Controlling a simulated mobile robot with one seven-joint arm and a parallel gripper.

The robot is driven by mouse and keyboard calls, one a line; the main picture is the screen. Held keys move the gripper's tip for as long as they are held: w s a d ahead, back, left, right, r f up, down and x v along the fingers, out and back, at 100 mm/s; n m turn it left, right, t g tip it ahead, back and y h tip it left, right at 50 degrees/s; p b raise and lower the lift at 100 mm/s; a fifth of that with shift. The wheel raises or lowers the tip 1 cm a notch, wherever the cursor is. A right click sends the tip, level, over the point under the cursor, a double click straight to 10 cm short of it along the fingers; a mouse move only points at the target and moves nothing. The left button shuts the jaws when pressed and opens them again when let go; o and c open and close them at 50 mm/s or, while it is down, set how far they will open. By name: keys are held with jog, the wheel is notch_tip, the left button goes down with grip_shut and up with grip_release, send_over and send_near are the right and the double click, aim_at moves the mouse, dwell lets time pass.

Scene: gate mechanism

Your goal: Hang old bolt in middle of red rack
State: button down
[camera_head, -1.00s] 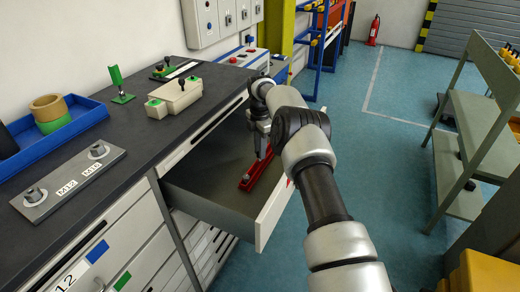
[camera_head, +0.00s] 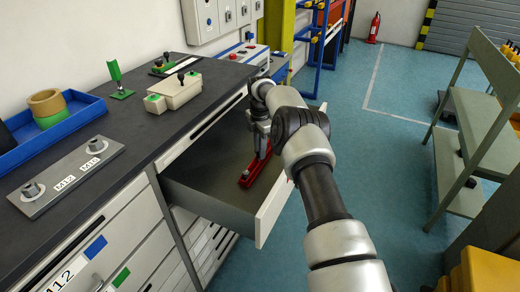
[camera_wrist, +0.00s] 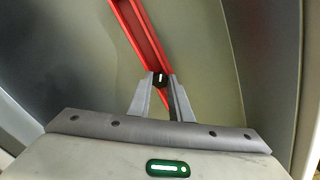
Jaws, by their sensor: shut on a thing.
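The red rack (camera_head: 255,172) is a long, narrow red piece lying on the floor of the open grey drawer (camera_head: 211,193). It also shows in the wrist view (camera_wrist: 137,35), running from the top edge down to my fingertips. My gripper (camera_head: 263,149) points down into the drawer over the rack. In the wrist view my gripper (camera_wrist: 160,84) is shut on a small dark piece, seemingly the old bolt (camera_wrist: 160,79), at the rack's middle stretch. I cannot tell whether the bolt rests in the rack or is just above it.
The dark worktop (camera_head: 137,125) beside the drawer carries a metal plate with two bolts (camera_head: 68,178), a blue tray (camera_head: 75,122) and a beige box (camera_head: 175,93). The drawer front (camera_head: 273,210) stands near my arm. A green shelf (camera_head: 468,140) stands at right, with open floor between.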

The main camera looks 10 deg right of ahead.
jog(key=shift+f, duration=0.1)
dwell(0.4)
jog(key=c, duration=1.5)
grip_release()
jog(key=shift+c, duration=0.2)
jog(key=shift+r+p, duration=1.75)
jog(key=shift+r, duration=1.75)
